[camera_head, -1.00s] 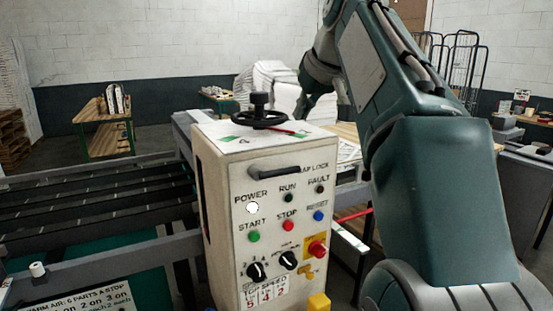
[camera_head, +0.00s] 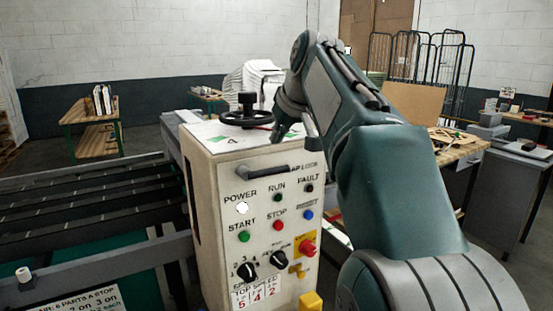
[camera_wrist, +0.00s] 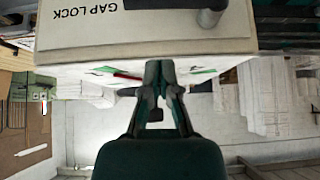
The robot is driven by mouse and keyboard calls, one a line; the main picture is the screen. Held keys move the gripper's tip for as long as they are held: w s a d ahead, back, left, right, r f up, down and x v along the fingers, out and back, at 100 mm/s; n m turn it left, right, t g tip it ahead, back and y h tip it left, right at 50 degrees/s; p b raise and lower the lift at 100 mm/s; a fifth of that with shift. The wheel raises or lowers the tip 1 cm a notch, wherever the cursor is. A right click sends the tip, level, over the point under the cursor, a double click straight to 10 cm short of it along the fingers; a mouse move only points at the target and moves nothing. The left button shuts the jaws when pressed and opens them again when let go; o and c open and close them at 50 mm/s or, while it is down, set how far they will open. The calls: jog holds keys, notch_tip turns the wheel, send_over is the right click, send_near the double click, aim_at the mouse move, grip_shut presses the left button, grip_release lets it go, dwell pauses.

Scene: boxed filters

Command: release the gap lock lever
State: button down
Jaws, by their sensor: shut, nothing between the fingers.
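The gap lock lever is a black bar handle (camera_head: 262,171) at the top of the front of a white control cabinet (camera_head: 209,233), with its label partly hidden beside its right end. In the wrist view, the black lever (camera_wrist: 209,14) is cut off by the top edge, next to the upside-down GAP LOCK label. My gripper (camera_head: 281,138) is above the cabinet's top at its right side, apart from the lever. In the wrist view, my gripper (camera_wrist: 160,66) is shut and empty, its tips in front of the cabinet's top edge.
A black handwheel (camera_head: 246,117) stands on the cabinet top, close to my gripper. Lamps, buttons, knobs and a red stop button (camera_head: 307,248) cover the cabinet front. A wooden workbench (camera_head: 460,150) stands at right.

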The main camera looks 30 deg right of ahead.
aim_at(277, 171)
jog(key=f, duration=0.3)
jog(key=shift+w+f, duration=0.25)
jog(key=shift+w, duration=0.1)
jog(key=shift+s+f, duration=0.1)
jog(key=shift+f, duration=0.8)
